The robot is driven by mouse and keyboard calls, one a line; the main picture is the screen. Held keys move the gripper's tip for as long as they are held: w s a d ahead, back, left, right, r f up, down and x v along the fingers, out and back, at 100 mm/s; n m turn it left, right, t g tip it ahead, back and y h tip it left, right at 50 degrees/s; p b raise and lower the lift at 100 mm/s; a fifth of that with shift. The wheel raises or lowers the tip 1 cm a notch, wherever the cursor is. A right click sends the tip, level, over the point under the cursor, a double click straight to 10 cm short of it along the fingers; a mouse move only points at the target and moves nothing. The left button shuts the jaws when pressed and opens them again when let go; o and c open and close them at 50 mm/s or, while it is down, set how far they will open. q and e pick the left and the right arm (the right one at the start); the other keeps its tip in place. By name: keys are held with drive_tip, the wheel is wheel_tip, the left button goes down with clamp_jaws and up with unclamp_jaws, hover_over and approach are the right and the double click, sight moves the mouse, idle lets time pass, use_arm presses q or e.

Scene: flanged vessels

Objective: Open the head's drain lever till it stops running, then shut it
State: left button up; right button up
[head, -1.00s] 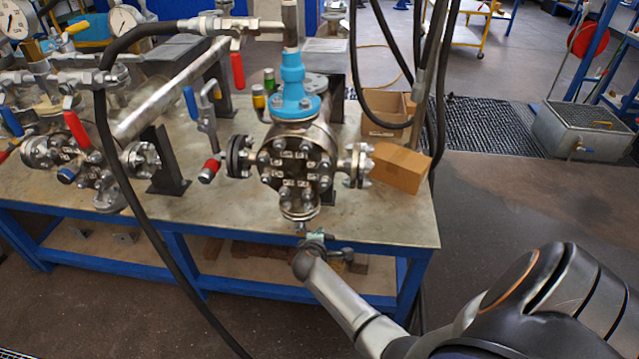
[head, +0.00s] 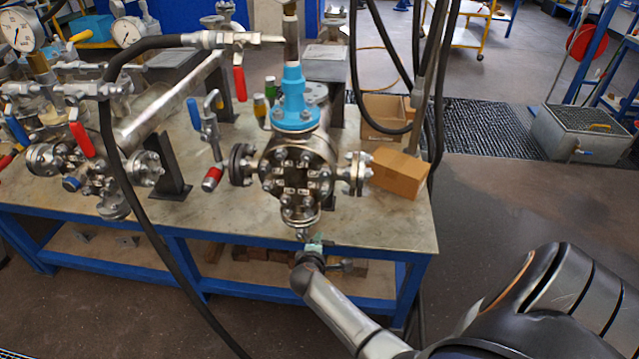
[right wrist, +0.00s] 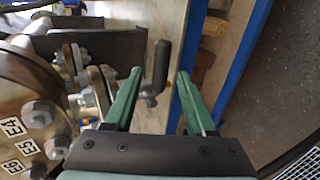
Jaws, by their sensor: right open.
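The flanged vessel head (head: 298,178) faces me on the bench, under a blue fitting (head: 293,98). A small drain fitting (head: 303,232) hangs below it; the lever is too small to make out in the head view. In the right wrist view the drain lever (right wrist: 161,66) is a dark grey rounded handle on a small metal valve (right wrist: 149,95). My right gripper (right wrist: 159,75) is open, with its green fingers on either side of the lever and visible gaps to it. In the head view my right gripper (head: 314,247) is just below the drain fitting. My left gripper is out of view.
The bench's blue front rail (head: 370,249) runs close to my right gripper. A cardboard box (head: 401,172) stands right of the vessel. A black hose (head: 125,170) hangs across the left. A grey tank (head: 588,133) stands on the floor at the right.

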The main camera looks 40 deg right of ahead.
drive_tip(key=p+v, duration=0.5)
drive_tip(key=v, duration=0.4)
drive_tip(key=shift+s+a, duration=0.1)
idle(1.1)
